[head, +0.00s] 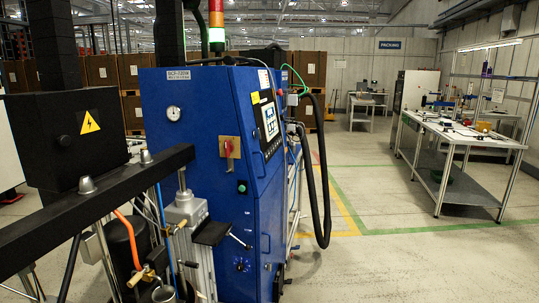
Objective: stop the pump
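The pump machine is a blue cabinet (205,95) standing left of centre in the head view. Its front has a red rotary switch (228,149) on a yellow plate, a round gauge (173,113) above left of it, and a small green button (242,187) below. A control panel with a lit screen (269,121) is on the angled face to the right. A signal tower (217,27) with red, orange and green sections stands on top. Whether the pump is running cannot be told. Neither of my grippers shows.
A black box (68,140) with a yellow warning triangle and a dark beam (100,205) stand close at the left. Black hoses (322,190) hang at the cabinet's right. A workbench (455,130) stands at the right. The floor (390,255) between is clear.

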